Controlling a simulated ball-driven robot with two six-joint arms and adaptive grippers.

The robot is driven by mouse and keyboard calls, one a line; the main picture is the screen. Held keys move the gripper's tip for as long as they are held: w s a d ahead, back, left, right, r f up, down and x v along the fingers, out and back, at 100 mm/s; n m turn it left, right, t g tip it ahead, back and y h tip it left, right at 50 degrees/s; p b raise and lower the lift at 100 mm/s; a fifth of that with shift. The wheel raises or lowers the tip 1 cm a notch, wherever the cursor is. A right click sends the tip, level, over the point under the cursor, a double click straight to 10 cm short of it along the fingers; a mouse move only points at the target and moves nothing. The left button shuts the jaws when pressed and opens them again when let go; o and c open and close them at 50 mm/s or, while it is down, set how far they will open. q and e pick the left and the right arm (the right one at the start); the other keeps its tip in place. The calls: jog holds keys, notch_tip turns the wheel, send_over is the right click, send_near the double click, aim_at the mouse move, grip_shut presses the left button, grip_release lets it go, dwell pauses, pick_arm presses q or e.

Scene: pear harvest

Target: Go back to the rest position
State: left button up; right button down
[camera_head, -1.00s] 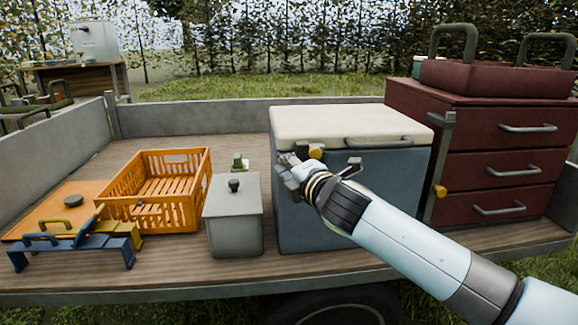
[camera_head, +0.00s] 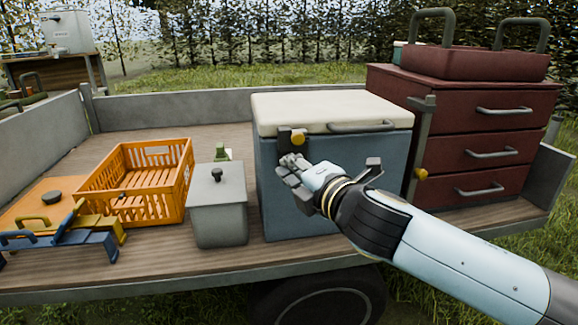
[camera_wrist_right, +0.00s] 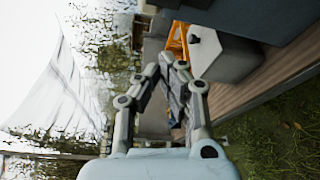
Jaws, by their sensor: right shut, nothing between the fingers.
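My right gripper (camera_head: 290,168) is in front of the blue cool box (camera_head: 285,215) with the cream lid, just below its yellow latch knob (camera_head: 298,138). Its fingers are together with nothing between them. I cannot tell from the head view how much gap there is to the box front. In the right wrist view the fingertips (camera_wrist_right: 166,62) meet, with the grey lidded bin (camera_wrist_right: 225,55) beyond them. My left gripper is not in view.
An orange crate (camera_head: 184,200), a grey lidded bin (camera_head: 220,212) and blue and yellow tools (camera_head: 75,240) stand on the trailer bed (camera_head: 150,262). A red drawer cabinet (camera_head: 470,100) carries a red tray (camera_head: 475,62) at the right. Grass lies in front.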

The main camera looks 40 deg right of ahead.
dwell(0.3)
jog(key=s+f+m+g, duration=0.2)
jog(key=s+f+g, duration=0.15)
jog(key=f, duration=0.75)
jog(key=s+d+f+m+g, duration=0.15)
jog(key=s+f, duration=0.25)
jog(key=f, duration=0.7)
jog(key=s+f+m+g, duration=0.3)
jog(key=s+f, duration=0.1)
jog(key=f, duration=0.7)
jog(key=s+a+f+m+g+y, duration=0.1)
jog(key=s+a+f+m+g, duration=0.1)
jog(key=s+f, duration=0.4)
jog(key=s+a+f+m+g+y, duration=0.1)
jog(key=s+f+m, duration=0.4)
jog(key=s, duration=1)
jog(key=s+a+f+m+g+y, duration=0.1)
jog(key=s+a+f+m+g, duration=0.3)
jog(key=s+f, duration=0.5)
jog(key=shift+s+f+g, duration=0.2)
jog(key=shift+s+g, duration=0.2)
jog(key=shift+s, duration=0.8)
jog(key=shift+a, duration=0.15)
